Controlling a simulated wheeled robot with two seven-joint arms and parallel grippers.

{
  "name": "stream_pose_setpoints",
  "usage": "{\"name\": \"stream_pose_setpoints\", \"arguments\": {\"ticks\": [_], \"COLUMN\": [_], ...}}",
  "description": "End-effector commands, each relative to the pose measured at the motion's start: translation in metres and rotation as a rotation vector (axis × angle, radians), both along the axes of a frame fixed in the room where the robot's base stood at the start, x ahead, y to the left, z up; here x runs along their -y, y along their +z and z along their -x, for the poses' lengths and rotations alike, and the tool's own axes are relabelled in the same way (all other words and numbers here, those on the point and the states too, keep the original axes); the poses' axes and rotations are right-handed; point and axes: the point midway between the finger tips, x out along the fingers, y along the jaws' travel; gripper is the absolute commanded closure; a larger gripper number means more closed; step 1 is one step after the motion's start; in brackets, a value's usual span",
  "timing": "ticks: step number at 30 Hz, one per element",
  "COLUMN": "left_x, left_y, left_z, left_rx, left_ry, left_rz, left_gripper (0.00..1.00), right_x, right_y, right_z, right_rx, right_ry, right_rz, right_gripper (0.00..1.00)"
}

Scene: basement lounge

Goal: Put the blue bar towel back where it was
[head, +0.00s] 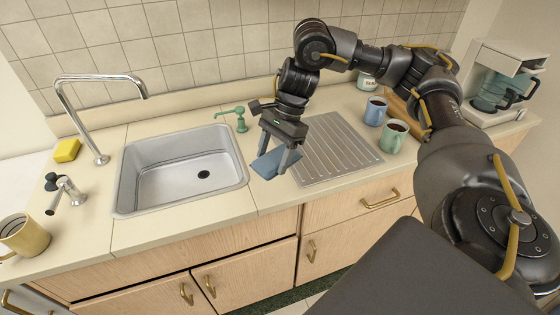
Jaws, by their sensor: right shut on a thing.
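The blue bar towel (271,163) is a small folded cloth at the right edge of the sink. My right gripper (281,158) points down and is shut on the towel, with its fingers on either side of the cloth. The towel shows over the counter strip between the sink and the drainboard; I cannot tell whether it touches the counter. My left gripper is not in view.
The sink (180,172) is empty. A ridged metal drainboard (340,150) lies to its right. A green soap dispenser (240,120) stands behind. A blue mug (375,111), green mug (394,137) and coffee maker (500,85) stand right; a yellow sponge (67,150) and yellow mug (24,236) left.

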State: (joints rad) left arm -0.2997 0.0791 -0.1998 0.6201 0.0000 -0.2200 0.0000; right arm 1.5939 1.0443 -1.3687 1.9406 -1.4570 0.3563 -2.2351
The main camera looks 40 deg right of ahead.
Motion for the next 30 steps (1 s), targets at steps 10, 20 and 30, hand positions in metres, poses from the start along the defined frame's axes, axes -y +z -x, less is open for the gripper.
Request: {"name": "stream_pose_setpoints", "arguments": {"ticks": [10,20,30], "left_x": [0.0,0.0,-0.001], "left_y": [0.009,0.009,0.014], "left_z": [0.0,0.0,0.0], "left_rx": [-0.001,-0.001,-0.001], "left_ry": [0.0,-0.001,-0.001], "left_rz": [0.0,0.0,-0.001], "left_gripper": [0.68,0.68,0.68], "right_x": [0.048,0.056,0.059], "right_y": [-0.055,-0.068,-0.101], "right_z": [-0.039,-0.046,-0.048], "right_rx": [-0.003,0.0,-0.001], "right_ry": [-0.001,0.002,0.003], "right_rz": [0.0,0.0,-0.001], "right_gripper": [0.57,0.57,0.57]}}
